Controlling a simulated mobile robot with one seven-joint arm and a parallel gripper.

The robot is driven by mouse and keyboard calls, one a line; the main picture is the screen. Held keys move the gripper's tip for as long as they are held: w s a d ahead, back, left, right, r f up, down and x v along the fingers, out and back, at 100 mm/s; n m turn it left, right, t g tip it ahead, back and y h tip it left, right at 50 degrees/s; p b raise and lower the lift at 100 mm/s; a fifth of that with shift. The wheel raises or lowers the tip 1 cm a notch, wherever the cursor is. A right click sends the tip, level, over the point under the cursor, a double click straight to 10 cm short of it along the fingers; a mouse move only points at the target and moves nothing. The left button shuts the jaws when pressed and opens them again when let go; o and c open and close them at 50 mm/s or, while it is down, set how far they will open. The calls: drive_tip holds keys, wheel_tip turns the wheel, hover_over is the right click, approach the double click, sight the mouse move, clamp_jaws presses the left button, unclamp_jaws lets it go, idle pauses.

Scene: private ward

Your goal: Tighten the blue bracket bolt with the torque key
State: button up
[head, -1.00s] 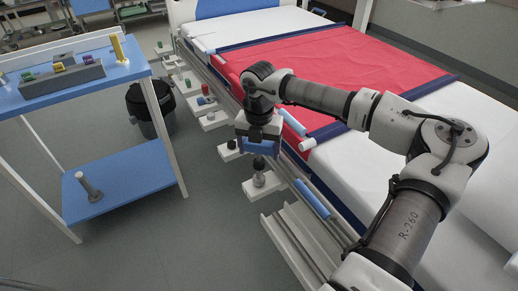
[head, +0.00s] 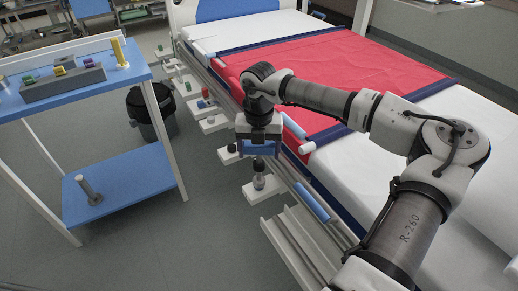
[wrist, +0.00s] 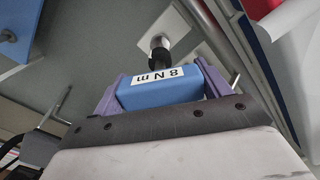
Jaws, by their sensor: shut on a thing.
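My gripper (head: 258,140) is shut on the torque key (head: 262,148), a blue block with a dark shaft pointing down. In the wrist view the key (wrist: 150,94) carries an "8 Nm" label and sits between the purple fingers. Its black shaft end points at a pale metal bolt post (wrist: 160,41) on a white bracket plate. In the head view this post (head: 258,183) stands on the lowest bracket (head: 262,194) beside the bed rail. The shaft tip is directly over or at the post's top; I cannot tell whether it is seated. The bolt's colour mark is not clear.
A blue-shelved trolley (head: 120,185) stands left, with a grey holder (head: 62,81) on top. A black bin (head: 150,110) is behind.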

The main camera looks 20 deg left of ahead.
drive_tip(key=n, duration=0.5)
drive_tip(key=shift+n, duration=1.6)
drive_tip(key=shift+n, duration=1.1)
drive_tip(key=n, duration=0.3)
drive_tip(key=shift+n, duration=0.4)
drive_tip(key=n, duration=0.4)
drive_tip(key=shift+p, duration=0.3)
drive_tip(key=shift+f, duration=0.1)
